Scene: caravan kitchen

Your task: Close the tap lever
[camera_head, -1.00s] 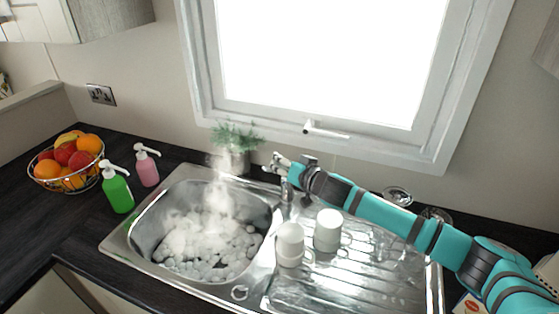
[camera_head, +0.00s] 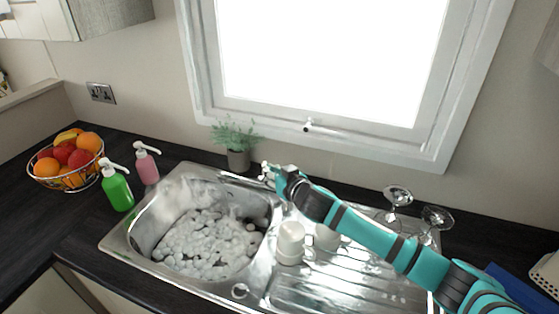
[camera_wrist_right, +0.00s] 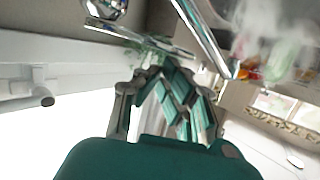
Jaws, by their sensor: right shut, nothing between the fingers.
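The chrome tap shows at the top of the right wrist view, with its spout (camera_wrist_right: 205,38) slanting down to the right. A thin chrome bar (camera_wrist_right: 125,36), apparently the tap lever, lies left of the spout beside a rounded chrome part. My right gripper (camera_head: 268,172) is shut and empty, behind the sink at the tap's place; in the head view it and its arm hide most of the tap. In the right wrist view the gripper's fingers (camera_wrist_right: 172,75) are just below the bar; I cannot tell whether they touch it. My left gripper is not in view.
The steel sink (camera_head: 122,238) holds foam and some steam. White mugs (camera_head: 290,240) stand on the drainer under my right arm. A potted plant (camera_head: 238,150), soap bottles (camera_head: 117,187), a fruit basket (camera_head: 65,178) and glasses (camera_head: 397,196) stand around. The window handle (camera_head: 308,126) is above.

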